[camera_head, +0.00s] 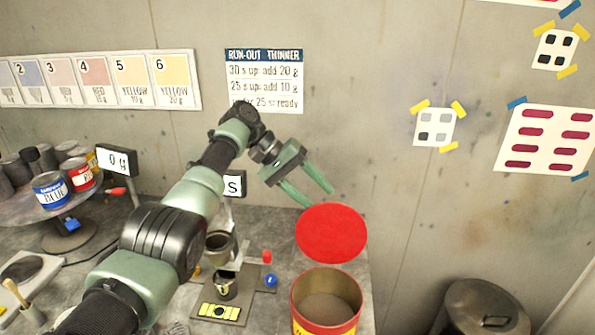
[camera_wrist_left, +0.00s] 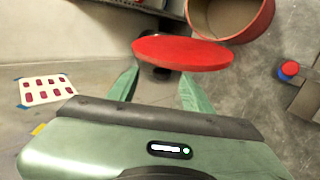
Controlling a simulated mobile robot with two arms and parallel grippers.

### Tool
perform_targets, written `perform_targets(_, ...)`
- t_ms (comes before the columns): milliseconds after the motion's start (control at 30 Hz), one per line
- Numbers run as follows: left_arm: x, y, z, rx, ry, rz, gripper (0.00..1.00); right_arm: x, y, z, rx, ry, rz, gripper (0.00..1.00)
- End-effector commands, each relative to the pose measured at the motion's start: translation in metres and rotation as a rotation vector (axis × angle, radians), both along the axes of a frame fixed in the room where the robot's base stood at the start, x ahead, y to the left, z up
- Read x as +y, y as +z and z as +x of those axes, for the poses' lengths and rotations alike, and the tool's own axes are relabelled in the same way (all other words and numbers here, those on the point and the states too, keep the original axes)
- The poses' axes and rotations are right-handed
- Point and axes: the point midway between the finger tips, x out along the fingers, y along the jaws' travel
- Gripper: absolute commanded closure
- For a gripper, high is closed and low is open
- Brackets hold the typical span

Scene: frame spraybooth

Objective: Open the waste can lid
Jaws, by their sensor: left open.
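The red waste can (camera_head: 298,312) stands at the front right edge of the bench, its mouth uncovered and a brownish-grey inside showing. Its round red lid (camera_head: 331,233) stands raised and tilted at the far side of the rim; the hinge is not clear. In the left wrist view the lid (camera_wrist_left: 180,53) shows nearly edge-on, with the can (camera_wrist_left: 262,27) behind it. My left gripper (camera_head: 318,197) is open and empty, just above the lid's upper edge in the head view. In the wrist view its fingers (camera_wrist_left: 160,76) reach toward the lid; contact cannot be told. My right gripper is out of view.
A grey lidded bin (camera_head: 487,308) stands at the lower right. A blue knob (camera_head: 270,280) and a cup (camera_head: 221,246) on a stand are left of the can. Paint tins (camera_head: 50,190) sit on a round stand at left. The wall is close behind the gripper.

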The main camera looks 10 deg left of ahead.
Motion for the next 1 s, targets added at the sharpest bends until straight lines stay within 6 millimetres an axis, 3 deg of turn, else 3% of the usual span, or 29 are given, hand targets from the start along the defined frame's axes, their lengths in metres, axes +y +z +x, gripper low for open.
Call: perform_targets(1000,0.047,0.05,0.008,0.001,0.003,-0.001,0.5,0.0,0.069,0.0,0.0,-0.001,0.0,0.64)
